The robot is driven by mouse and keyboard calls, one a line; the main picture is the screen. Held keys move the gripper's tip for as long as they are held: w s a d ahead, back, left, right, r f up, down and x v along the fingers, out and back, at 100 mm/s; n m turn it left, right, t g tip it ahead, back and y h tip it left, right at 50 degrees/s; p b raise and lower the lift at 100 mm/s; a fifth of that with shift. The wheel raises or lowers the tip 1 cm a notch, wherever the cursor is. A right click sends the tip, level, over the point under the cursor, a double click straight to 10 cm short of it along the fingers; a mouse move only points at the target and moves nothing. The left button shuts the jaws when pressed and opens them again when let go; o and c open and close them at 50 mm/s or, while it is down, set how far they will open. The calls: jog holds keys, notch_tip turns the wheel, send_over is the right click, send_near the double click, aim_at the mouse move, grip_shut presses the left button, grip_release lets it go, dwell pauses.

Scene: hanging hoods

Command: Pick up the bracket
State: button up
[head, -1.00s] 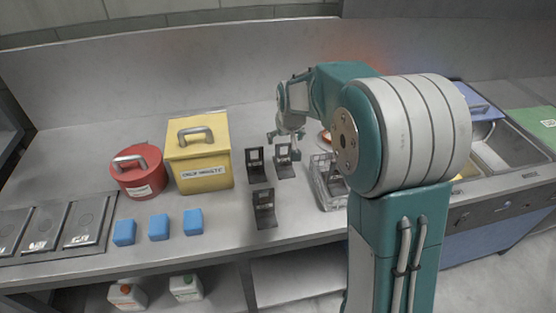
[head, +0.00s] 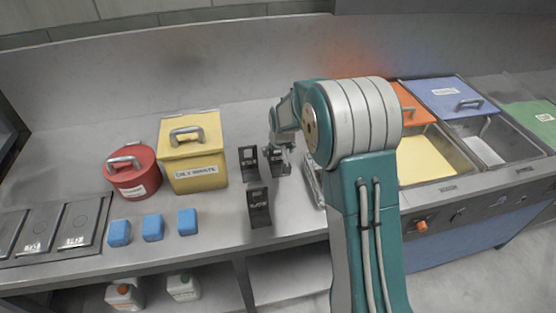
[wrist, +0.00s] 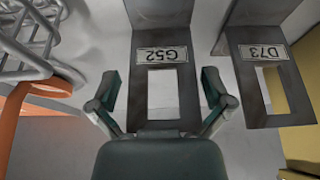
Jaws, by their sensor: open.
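Three dark brackets with upright plates stand on the counter in the head view. One bracket (head: 259,208) is nearest the front edge and another (head: 248,163) is behind it. The third, beside that one, is partly hidden by my gripper (head: 279,158). In the wrist view my gripper (wrist: 160,92) is open, with its fingers on either side of a bracket labelled G52 (wrist: 162,54). That bracket has a rectangular opening and is not clamped. A second bracket labelled D73 (wrist: 263,52) stands to the right, outside the fingers.
A yellow box (head: 195,165), a red lidded pot (head: 133,173) and several blue blocks (head: 153,228) are to the left. A wire basket (wrist: 25,45) with an orange rim part is close on the left in the wrist view. Sinks (head: 425,160) are at right.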

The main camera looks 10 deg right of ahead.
jog(key=shift+a, duration=0.1)
jog(key=c, duration=1.1)
jog(key=shift+c, duration=0.2)
jog(key=shift+r, duration=0.1)
